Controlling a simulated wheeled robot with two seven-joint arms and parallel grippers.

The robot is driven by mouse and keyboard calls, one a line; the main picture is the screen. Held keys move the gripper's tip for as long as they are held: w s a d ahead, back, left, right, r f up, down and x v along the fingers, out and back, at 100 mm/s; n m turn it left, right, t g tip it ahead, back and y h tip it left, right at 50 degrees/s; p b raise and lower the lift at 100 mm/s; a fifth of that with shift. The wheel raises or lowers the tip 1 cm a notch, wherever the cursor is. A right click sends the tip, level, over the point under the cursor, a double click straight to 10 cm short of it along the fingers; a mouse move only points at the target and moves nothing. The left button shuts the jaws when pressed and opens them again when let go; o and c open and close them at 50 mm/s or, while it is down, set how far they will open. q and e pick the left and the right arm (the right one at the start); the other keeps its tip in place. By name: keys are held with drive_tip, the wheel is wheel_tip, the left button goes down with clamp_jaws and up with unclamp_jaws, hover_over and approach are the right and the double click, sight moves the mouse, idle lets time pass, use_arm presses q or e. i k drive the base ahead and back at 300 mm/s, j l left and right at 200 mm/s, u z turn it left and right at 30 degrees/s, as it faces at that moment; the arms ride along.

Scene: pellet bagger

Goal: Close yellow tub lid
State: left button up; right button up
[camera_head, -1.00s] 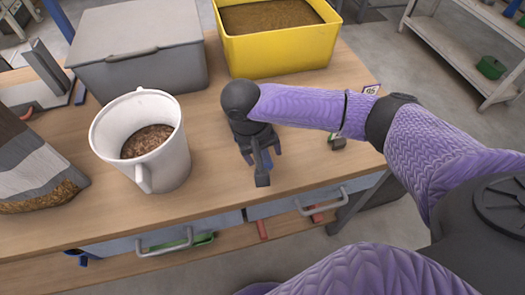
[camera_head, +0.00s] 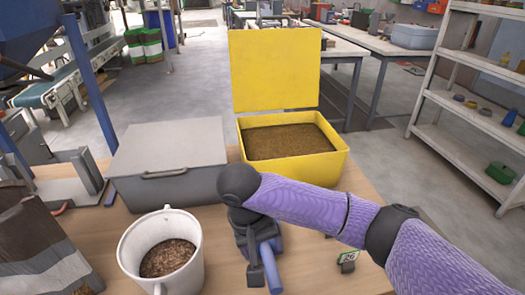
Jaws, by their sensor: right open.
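The yellow tub (camera_head: 338,164) stands at the back right of the wooden table, filled with brown pellets (camera_head: 285,141). Its yellow lid (camera_head: 274,70) stands upright at the tub's back edge, so the tub is open. My right gripper (camera_head: 262,275) is in front of the tub, low over the table, pointing down toward the front. It is open, and I see nothing held in it. My left gripper is not in view.
A grey tub with its lid shut (camera_head: 170,150) stands left of the yellow tub. A white mug of pellets (camera_head: 190,270) is at the front, left of my right gripper. A pellet bag (camera_head: 50,260) is at the far left.

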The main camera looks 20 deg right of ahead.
sight(271, 69)
drive_tip(key=z, duration=0.8)
